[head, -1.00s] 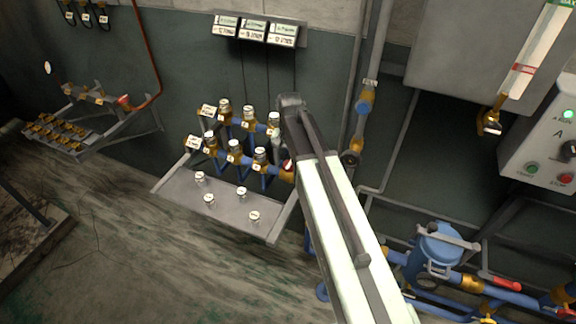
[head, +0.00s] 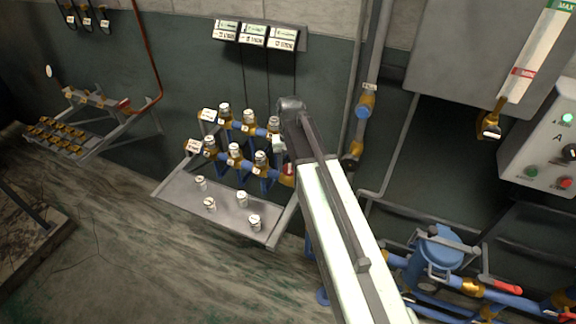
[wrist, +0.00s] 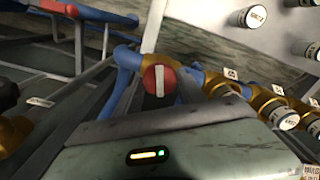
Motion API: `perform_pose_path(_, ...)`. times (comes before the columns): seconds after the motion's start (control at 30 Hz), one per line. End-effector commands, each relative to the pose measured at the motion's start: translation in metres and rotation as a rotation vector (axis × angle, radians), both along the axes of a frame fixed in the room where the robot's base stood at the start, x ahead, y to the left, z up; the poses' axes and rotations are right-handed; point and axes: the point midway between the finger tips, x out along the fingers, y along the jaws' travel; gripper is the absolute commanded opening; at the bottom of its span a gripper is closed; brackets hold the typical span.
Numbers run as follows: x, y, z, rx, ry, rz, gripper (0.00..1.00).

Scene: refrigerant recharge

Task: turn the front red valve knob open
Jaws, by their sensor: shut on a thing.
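The front red valve knob (wrist: 159,79) is a round red disc with a pale bar across its face. It sits at the near end of a blue pipe and faces the wrist camera, just past the edge of my gripper's grey body. In the head view the red knob (head: 288,169) shows partly behind my arm, at the right end of the front valve row. My gripper (head: 280,149) is at the knob, mostly hidden by my arm.
Brass valves with white caps (head: 234,152) stand in two rows left of the knob. A grey shelf (head: 175,190) with several white-topped pegs is below them. A vertical pipe with a blue fitting (head: 365,104) and a control box (head: 545,150) are to the right.

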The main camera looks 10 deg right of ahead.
Motion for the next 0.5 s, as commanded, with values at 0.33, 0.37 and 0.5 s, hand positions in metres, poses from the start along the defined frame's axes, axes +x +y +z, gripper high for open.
perform_pose_path(0.33, 0.0007, 0.0003, 0.0, 0.002, -0.002, 0.329, 0.06)
perform_pose_path(0.37, 0.0007, 0.0002, 0.0, 0.002, -0.002, 0.358, 0.06)
perform_pose_path(0.5, 0.0008, -0.0002, 0.0, 0.002, -0.003, 0.49, 0.06)
